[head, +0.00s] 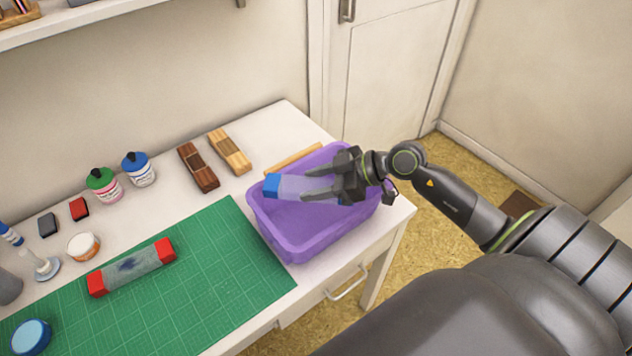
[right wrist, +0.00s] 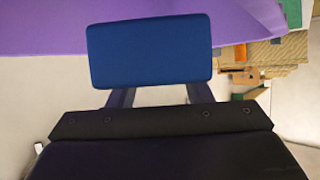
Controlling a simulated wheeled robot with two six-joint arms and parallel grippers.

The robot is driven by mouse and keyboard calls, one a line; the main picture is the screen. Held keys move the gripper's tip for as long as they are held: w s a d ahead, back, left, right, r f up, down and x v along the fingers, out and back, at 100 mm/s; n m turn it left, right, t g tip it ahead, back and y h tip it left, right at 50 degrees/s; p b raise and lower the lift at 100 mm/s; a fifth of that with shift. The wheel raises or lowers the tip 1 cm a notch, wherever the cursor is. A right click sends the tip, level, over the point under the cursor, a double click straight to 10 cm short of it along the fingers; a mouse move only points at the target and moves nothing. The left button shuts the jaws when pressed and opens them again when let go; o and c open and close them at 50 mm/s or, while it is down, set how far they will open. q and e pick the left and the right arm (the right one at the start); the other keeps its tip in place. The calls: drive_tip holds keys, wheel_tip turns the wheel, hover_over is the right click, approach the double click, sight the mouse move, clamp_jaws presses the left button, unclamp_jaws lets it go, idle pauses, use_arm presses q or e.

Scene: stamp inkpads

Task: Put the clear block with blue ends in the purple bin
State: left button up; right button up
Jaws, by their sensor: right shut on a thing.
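The clear block with blue ends (head: 291,187) is held in my right gripper (head: 318,188), which is shut on it. One blue end points left in the head view, and the other end is hidden by the gripper. A blue end (right wrist: 150,51) fills the upper middle of the right wrist view. The purple bin (head: 299,243) stands on the table's right end, and the block is over its opening in the head view. I cannot tell how high above the floor of the bin it is. The bin also shows in the right wrist view (right wrist: 40,30). My left gripper is not in view.
A clear block with red ends (head: 131,267) lies on the green cutting mat (head: 225,265) left of the bin. Two wooden blocks (head: 198,168) (head: 230,152), ink bottles (head: 139,169) and a wooden strip (head: 293,158) lie behind. The table (head: 386,222) ends just right of the bin.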

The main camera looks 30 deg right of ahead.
drive_tip(key=shift+f, duration=0.15)
drive_tip(key=shift+f, duration=0.4)
drive_tip(key=o, duration=1.2)
drive_tip(key=shift+r, duration=0.65)
drive_tip(key=p+v, duration=0.2)
drive_tip(key=v, duration=1)
drive_tip(key=shift+f+p, duration=0.1)
drive_tip(key=shift+p, duration=0.3)
